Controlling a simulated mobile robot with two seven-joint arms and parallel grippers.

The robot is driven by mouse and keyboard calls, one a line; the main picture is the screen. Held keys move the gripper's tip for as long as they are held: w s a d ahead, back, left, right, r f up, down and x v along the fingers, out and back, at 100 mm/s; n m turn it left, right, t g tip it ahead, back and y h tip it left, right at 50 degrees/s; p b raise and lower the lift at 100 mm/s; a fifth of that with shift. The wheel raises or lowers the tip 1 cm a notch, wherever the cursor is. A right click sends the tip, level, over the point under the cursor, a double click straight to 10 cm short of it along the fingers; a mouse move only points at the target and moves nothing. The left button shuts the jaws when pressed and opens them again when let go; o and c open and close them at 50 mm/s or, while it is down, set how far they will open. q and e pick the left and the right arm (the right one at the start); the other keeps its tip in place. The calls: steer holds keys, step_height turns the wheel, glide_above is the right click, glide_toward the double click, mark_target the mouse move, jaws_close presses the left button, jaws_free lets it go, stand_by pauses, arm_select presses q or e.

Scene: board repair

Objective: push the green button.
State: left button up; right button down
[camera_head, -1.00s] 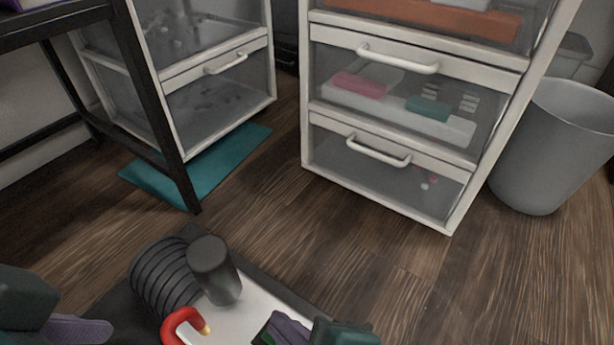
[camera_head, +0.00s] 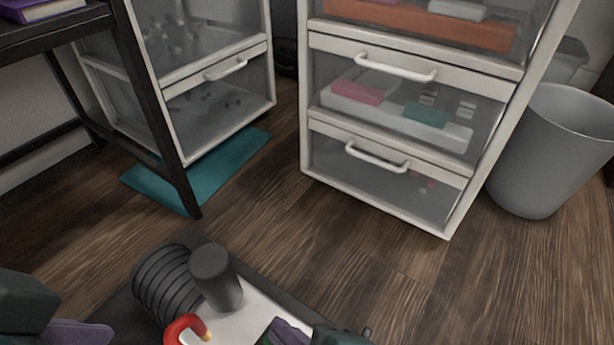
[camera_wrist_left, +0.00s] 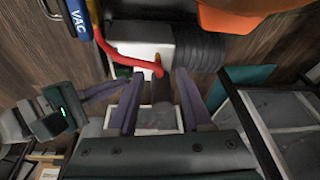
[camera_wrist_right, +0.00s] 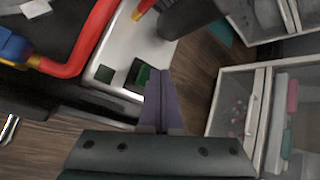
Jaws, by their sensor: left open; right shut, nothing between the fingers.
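The green button (camera_wrist_right: 143,76) shows in the right wrist view as a green patch on a dark square, on top of a white machine (camera_wrist_right: 125,48). The machine is at the bottom of the head view (camera_head: 232,325). My right gripper (camera_wrist_right: 158,72) is shut and empty, its fingertips at the button's right edge and partly covering it; I cannot tell whether they touch. The right gripper also shows at the bottom of the head view (camera_head: 280,328). My left gripper (camera_wrist_left: 159,72) is open and empty, with the machine beyond its fingers.
A dark cylinder (camera_head: 215,278), a ribbed black hose (camera_head: 165,285) and a red hose (camera_head: 180,328) sit at the machine. A white drawer unit (camera_head: 380,205), a grey bin (camera_head: 548,150) and a black table leg (camera_head: 160,115) stand beyond.

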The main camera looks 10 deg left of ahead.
step_height(320, 180, up, 6)
steer(key=p, duration=0.7)
steer(key=shift+r, duration=0.1)
stand_by(0.3)
